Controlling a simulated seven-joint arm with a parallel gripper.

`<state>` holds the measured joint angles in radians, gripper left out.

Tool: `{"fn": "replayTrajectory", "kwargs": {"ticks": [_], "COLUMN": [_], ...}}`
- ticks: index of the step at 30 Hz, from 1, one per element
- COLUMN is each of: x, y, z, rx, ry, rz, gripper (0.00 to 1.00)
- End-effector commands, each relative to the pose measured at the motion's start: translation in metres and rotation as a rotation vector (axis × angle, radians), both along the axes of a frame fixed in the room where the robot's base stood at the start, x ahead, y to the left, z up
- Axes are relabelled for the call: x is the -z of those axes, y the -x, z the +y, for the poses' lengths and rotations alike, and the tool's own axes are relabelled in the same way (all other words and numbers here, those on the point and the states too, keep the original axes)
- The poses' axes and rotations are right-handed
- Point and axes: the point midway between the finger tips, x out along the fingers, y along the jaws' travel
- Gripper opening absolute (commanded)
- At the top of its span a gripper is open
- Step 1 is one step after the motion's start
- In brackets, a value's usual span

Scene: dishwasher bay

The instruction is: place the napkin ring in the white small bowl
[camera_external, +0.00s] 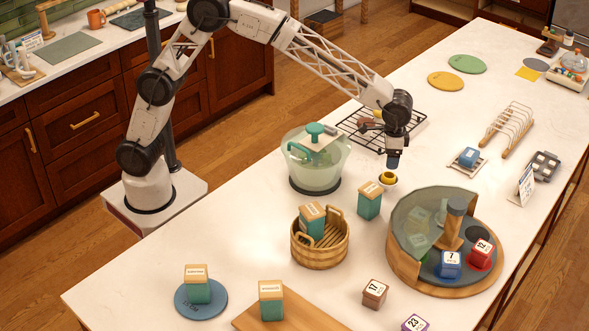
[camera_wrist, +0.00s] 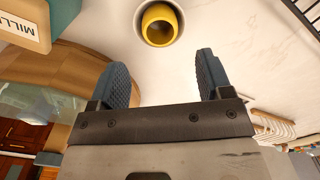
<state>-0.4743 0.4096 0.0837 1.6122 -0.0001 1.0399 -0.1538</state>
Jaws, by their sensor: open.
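The napkin ring is a yellow band (camera_wrist: 148,22) at the top of the wrist view. It sits inside the white small bowl (camera_wrist: 181,14), whose pale rim shows around it. In the external view the ring (camera_external: 388,177) appears as a yellow spot in the small white bowl (camera_external: 387,185) on the counter. My gripper (camera_external: 393,163) is just above the bowl, pointing down. In the wrist view its two blue-grey fingers (camera_wrist: 162,75) are spread apart with nothing between them. The ring is apart from the fingers.
A teal canister with a wooden lid (camera_external: 369,202) stands just left of the bowl. A green-lidded glass container (camera_external: 315,165) is farther left. A black wire rack (camera_external: 413,121) lies behind. A round wooden turntable with a clear guard (camera_external: 420,275) stands at the front right.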

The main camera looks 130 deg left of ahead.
Motion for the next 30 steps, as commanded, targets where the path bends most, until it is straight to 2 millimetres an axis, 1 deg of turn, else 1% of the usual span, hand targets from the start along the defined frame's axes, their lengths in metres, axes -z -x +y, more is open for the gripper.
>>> {"fn": "replayTrajectory", "kwargs": {"ticks": [1,3,6,10,15,30], "x": [-0.009,-0.019,-0.030,-0.039,-0.043,-0.043], "y": [0.000,0.000,0.000,-0.001,-0.001,-0.001], "z": [0.000,0.000,0.000,0.000,0.000,0.000], "rx": [0.000,0.000,0.000,0.000,0.000,0.000], "ry": [-0.001,-0.002,-0.001,-0.002,-0.002,-0.002], "rz": [-0.002,-0.002,-0.002,-0.002,-0.002,-0.004], "gripper": [0.72,0.72,0.72,0.72,0.72,0.72]}}
